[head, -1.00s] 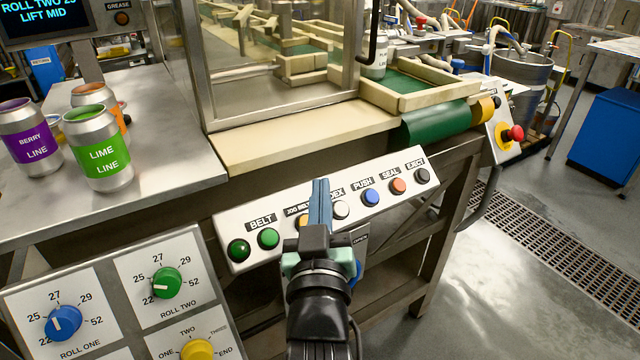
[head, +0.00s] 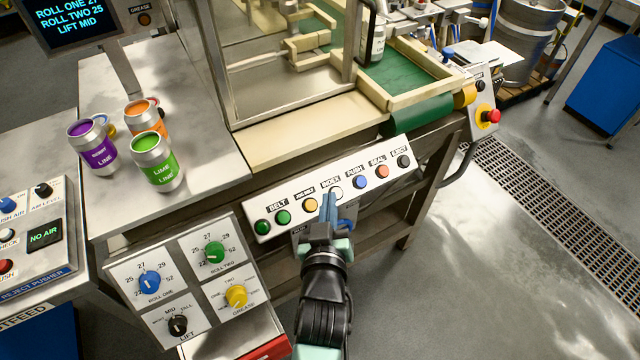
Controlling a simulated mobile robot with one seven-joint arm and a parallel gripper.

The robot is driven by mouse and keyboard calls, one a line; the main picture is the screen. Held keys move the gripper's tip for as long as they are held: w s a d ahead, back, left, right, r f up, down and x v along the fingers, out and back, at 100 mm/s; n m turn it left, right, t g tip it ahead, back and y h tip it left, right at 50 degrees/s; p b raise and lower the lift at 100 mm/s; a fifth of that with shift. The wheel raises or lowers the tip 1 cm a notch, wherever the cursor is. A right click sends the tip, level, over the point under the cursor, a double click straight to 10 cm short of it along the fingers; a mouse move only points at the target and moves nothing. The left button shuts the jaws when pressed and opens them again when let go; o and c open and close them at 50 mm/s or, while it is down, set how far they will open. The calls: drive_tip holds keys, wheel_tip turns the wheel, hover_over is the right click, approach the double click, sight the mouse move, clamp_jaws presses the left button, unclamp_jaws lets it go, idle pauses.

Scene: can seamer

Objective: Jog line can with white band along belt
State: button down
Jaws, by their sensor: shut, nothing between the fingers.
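A silver can with a white band (head: 375,46) stands upright on the green belt (head: 402,76), partly hidden behind the guard's post. The slanted button panel (head: 250,233) carries a row of buttons. The orange button (head: 310,205), labelled JOG BELT, is in full view. The white INDEX button (head: 336,193) is just right of it. My gripper (head: 328,199) is shut and empty, its fingertips over the panel between the orange and white buttons, closer to the white one. I cannot tell whether they touch the panel.
Purple (head: 92,147), orange (head: 146,117) and green (head: 158,163) labelled cans stand on the left steel table. A knob panel (head: 190,270) is at lower left. A red stop button (head: 490,116) is at right. The floor right of the panel is clear.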

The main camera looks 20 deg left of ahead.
sight(311, 205)
drive_tip(key=shift+s+d+r+g+p, duration=0.1)
drive_tip(key=shift+s+d+g+p, duration=0.2)
drive_tip(key=shift+s+p, duration=0.5)
drive_tip(key=shift+w, duration=0.2)
drive_tip(key=shift+w+a+f+b, duration=0.55)
drive_tip(key=shift+a+f+b, duration=0.15)
drive_tip(key=shift+f+b, duration=0.5)
drive_tip(key=shift+w+a+f+b, duration=0.65)
drive_tip(key=shift+f+b, duration=0.4)
drive_tip(key=shift+f, duration=0.1)
drive_tip(key=shift+w+a+f+b, duration=0.5)
drive_tip(key=shift+a+f+b, duration=0.2)
drive_tip(key=shift+f+b, duration=0.5)
drive_tip(key=shift+f, duration=0.1)
drive_tip(key=shift+w+a+f+b, duration=0.15)
drive_tip(key=shift+a+f+b, duration=0.05)
drive_tip(key=shift+b, duration=0.1)
